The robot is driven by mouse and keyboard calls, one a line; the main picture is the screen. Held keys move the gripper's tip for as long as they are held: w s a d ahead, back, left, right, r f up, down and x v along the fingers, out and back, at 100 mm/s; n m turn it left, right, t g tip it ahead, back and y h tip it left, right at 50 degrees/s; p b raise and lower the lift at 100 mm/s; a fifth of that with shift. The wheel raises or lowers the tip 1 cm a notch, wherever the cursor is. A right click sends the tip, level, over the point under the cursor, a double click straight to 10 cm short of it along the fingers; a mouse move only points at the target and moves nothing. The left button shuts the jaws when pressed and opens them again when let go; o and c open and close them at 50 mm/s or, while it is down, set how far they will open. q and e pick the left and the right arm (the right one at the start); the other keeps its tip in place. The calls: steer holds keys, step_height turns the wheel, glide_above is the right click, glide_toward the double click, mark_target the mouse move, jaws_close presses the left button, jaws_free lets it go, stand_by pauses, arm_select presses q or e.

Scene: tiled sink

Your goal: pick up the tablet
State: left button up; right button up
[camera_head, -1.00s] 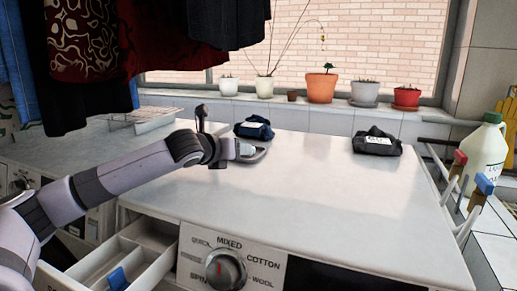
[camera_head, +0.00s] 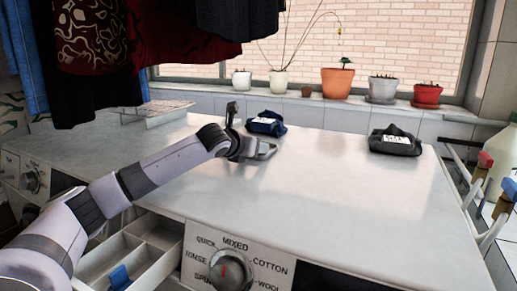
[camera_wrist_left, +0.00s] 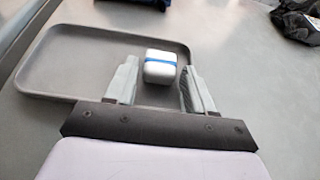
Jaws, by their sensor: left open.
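The tablet (camera_wrist_left: 160,66) is a small white block with a blue band. It sits on a grey tray (camera_wrist_left: 72,32), towards its right side in the left wrist view. My left gripper (camera_wrist_left: 158,84) is open, its two pale fingers spread on either side of the tablet with gaps visible; I cannot tell whether they touch it. In the head view, my left gripper (camera_head: 256,149) is low over the tray (camera_head: 269,151) on the white machine top, and the tablet is hidden there. My right gripper is out of view.
Two dark packets with white labels lie on the top, one behind the tray (camera_head: 267,123) and one at right (camera_head: 396,141). An open compartment drawer (camera_head: 155,261) juts out at front left. Clothes (camera_head: 100,45) hang above left. The machine top's middle is clear.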

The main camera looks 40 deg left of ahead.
arm_select(q)
steer(key=shift+w+f, duration=0.1)
steer(key=shift+w, duration=0.1)
steer(key=shift+a, duration=0.1)
steer(key=c, duration=0.8)
